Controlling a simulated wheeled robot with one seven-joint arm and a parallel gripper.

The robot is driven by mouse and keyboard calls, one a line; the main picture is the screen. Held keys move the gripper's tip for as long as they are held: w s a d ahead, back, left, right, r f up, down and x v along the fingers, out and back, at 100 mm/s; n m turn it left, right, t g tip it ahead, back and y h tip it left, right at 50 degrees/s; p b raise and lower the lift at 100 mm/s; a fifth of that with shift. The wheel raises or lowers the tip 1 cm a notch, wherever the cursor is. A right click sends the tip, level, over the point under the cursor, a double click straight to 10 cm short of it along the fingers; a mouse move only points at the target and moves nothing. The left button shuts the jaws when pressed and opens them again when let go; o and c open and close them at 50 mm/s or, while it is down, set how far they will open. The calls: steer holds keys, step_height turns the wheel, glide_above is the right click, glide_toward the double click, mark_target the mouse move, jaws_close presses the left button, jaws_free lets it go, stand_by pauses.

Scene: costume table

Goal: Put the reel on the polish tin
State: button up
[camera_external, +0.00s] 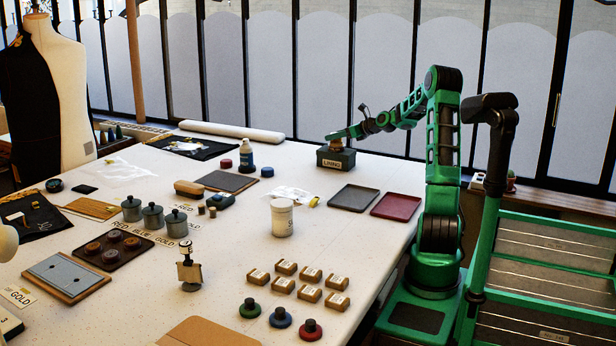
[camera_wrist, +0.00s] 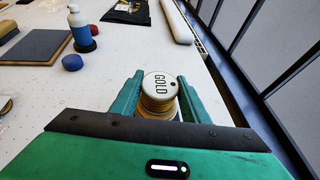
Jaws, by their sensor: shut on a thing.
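My gripper (camera_wrist: 158,92) is shut on a reel (camera_wrist: 155,86) with gold thread and a white top marked GOLD. In the external view my gripper (camera_external: 334,138) is over the green LINING box (camera_external: 336,159) at the table's back edge; the reel is hardly distinct there. I cannot tell whether the reel touches the box. Two small round tin-like things stand by a blue bottle: a red one (camera_external: 226,163) and a blue one (camera_external: 267,171). They also show in the wrist view, red (camera_wrist: 93,30) and blue (camera_wrist: 72,62). No label tells which is the polish tin.
The blue bottle (camera_external: 246,154) stands between the two round things. A dark board (camera_external: 230,181), a white jar (camera_external: 282,218), a black tray (camera_external: 353,198) and a red tray (camera_external: 396,206) lie nearer. A white roll (camera_external: 232,131) lies along the back edge. Bare tabletop separates the bottle from the box.

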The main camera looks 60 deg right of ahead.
steer(key=o, duration=1.1)
steer(key=shift+f, duration=0.1)
steer(key=v, duration=1.2)
steer(key=x, duration=1.2)
steer(key=shift+w, duration=0.1)
step_height(320, 180, up, 2)
steer(key=shift+r, duration=0.65)
